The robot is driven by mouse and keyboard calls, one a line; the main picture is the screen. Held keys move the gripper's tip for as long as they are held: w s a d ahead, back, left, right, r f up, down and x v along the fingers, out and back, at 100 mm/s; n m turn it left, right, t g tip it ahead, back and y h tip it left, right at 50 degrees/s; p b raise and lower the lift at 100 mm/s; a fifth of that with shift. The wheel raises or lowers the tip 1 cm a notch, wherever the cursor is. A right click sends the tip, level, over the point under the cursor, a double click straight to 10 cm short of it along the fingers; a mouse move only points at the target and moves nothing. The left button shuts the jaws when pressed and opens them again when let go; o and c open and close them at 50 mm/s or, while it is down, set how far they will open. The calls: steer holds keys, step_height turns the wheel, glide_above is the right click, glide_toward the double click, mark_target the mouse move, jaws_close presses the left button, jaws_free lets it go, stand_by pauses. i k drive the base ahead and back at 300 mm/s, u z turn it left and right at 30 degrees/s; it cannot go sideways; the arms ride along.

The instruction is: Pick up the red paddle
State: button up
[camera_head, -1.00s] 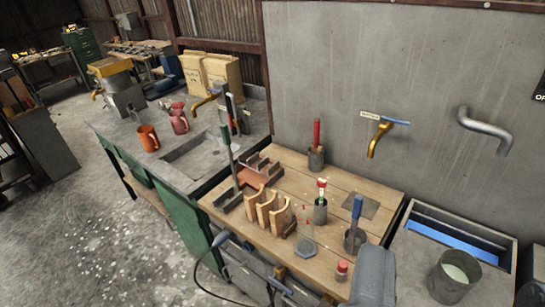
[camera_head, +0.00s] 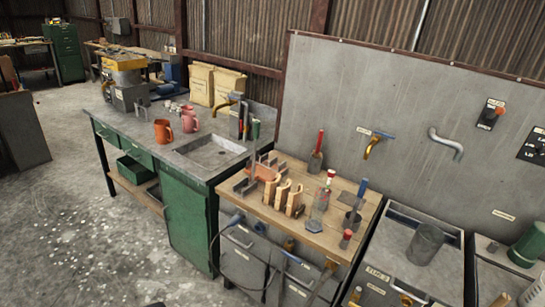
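A red-handled tool (camera_head: 319,143), which may be the red paddle, stands upright in a dark holder (camera_head: 315,163) at the back of the wooden worktop (camera_head: 340,238). I cannot tell for certain which is the paddle. My gripper is not in view.
A blue-handled tool (camera_head: 359,194) stands in a dark cup beside the red ones. Wooden curved holders (camera_head: 283,195) are to their left. A sink counter (camera_head: 190,160) with red jugs (camera_head: 189,122) is farther left. The left floor is clear.

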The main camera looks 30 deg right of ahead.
mark_target(316, 153)
steer(key=u, duration=0.3)
steer(key=i, duration=2)
steer(key=z, duration=0.75)
steer(key=i, duration=1)
steer(key=z, duration=1.1)
steer(key=i, duration=0.5)
steer(key=z, duration=0.35)
